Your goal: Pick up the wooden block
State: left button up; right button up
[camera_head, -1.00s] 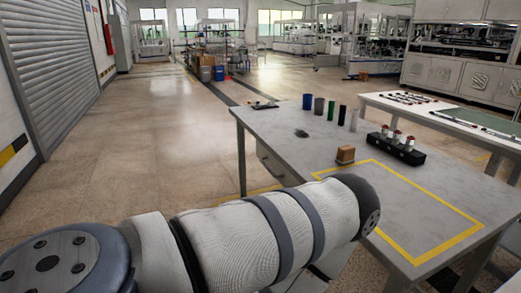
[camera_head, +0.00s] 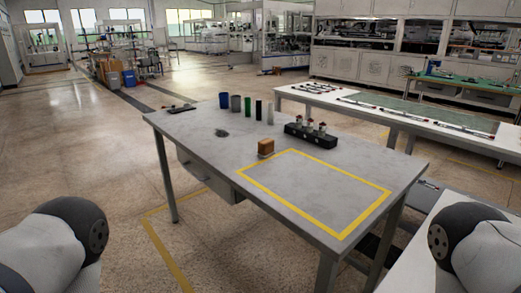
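The wooden block (camera_head: 266,147) is a small brown block on the grey table (camera_head: 200,152). It sits just outside the far left part of the yellow taped rectangle, left of a black holder. Nothing touches it from my side. Parts of both my arms show at the bottom left and bottom right corners, well short of the block. Neither gripper is in view.
The black holder (camera_head: 311,138) carries several red-topped items. A blue cup (camera_head: 224,100), a grey cup (camera_head: 236,103) and slim cylinders, one green (camera_head: 248,107), stand along the far edge. The yellow rectangle (camera_head: 292,223) encloses bare tabletop. Another table (camera_head: 400,121) with rods stands behind right.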

aim_at(265, 147)
jog(key=i+j+z, duration=0.2)
jog(key=j+z, duration=0.2)
jog(key=i+j+z, duration=0.1)
jog(key=j+z, duration=0.3)
jog(key=j, duration=0.15)
jog(key=j+z, duration=0.4)
jog(key=i+j, duration=0.05)
jog(key=j, duration=0.1)
